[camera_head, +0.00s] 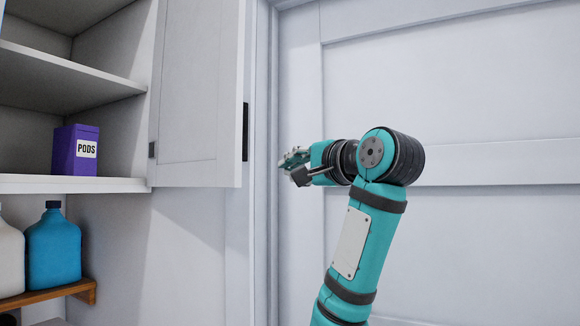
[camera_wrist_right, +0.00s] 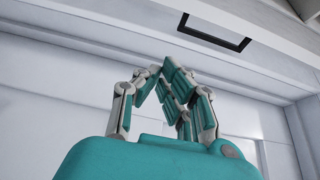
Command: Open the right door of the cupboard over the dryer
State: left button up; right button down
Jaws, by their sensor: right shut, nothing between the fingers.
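The cupboard's right door (camera_head: 198,95) stands swung open on its hinge side at the cupboard's right edge, and its inside is exposed. A black handle (camera_head: 245,132) is on the door's free edge. In the right wrist view the handle (camera_wrist_right: 214,32) shows as a black frame above and beyond the fingers. My right gripper (camera_head: 284,162) is to the right of the door's free edge and a little below the handle, apart from it. In the wrist view its fingers (camera_wrist_right: 166,78) are closed together with nothing between them. My left gripper is out of view.
The open cupboard shelf (camera_head: 80,184) holds a purple PODS box (camera_head: 76,150). Below, a blue jug (camera_head: 53,248) and a white jug (camera_head: 10,255) stand on a wooden shelf (camera_head: 60,291). A large white panelled surface (camera_head: 460,90) fills the right side behind my arm.

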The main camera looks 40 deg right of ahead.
jog(key=w+a+p, duration=0.1)
jog(key=w, duration=0.2)
jog(key=w+a+p, duration=0.1)
jog(key=w+p, duration=0.1)
jog(key=w+a+p, duration=0.1)
jog(key=w+p, duration=0.1)
jog(key=w, duration=0.1)
jog(key=shift+w+a, duration=0.15)
jog(key=shift+w, duration=0.15)
jog(key=shift+w, duration=0.1)
